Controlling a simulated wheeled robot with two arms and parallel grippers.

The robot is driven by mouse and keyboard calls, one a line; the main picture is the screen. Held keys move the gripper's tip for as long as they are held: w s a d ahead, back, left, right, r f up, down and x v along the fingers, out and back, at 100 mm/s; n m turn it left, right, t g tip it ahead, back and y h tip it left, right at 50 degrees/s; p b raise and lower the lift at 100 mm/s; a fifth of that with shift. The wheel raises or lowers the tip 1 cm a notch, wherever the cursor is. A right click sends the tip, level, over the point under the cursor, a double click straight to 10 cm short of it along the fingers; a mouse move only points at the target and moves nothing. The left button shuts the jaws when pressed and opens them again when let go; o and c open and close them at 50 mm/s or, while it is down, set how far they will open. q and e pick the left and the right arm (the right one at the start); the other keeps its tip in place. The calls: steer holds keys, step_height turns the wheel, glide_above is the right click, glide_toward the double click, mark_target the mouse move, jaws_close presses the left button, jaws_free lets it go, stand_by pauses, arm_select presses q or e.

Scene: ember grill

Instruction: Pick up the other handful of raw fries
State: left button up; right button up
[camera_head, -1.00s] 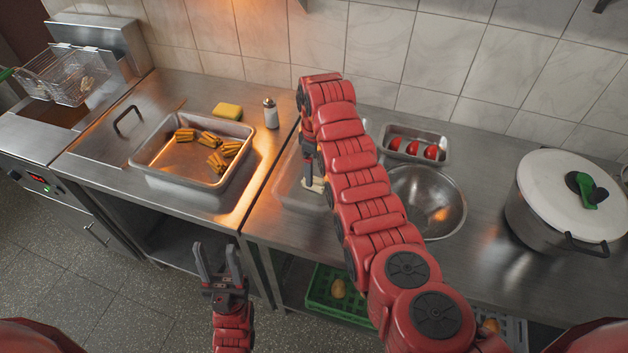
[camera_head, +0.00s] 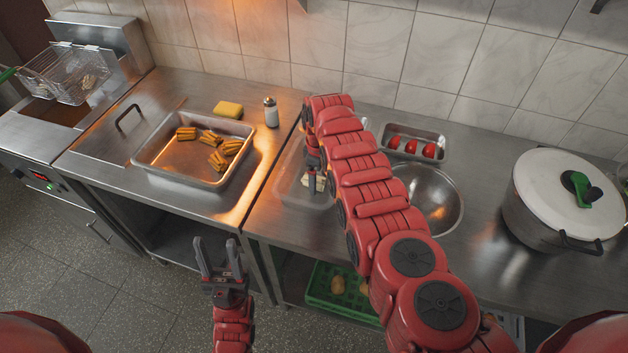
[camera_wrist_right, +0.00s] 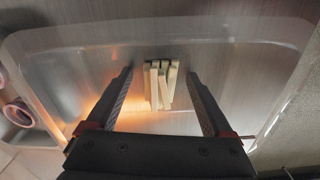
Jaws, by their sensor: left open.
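The handful of raw fries (camera_wrist_right: 160,85) is a small pale bundle on the floor of a clear plastic container (camera_wrist_right: 250,30). My right gripper (camera_wrist_right: 159,76) is open, pointing down into the container, with one finger on each side of the fries and a gap to both. In the head view the container (camera_head: 290,190) stands on the right-hand counter, and my right arm hides much of it and most of the fries. My left gripper (camera_head: 218,250) is open and empty, low in front of the counters.
A metal tray (camera_head: 150,160) with browned fries (camera_head: 218,160) sits on the left counter, near a yellow sponge (camera_head: 228,109) and a shaker (camera_head: 271,112). A steel bowl (camera_head: 440,200), a tomato tray (camera_head: 385,133) and a lidded pot (camera_head: 535,215) stand to the right.

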jaws_close()
stand_by(0.3)
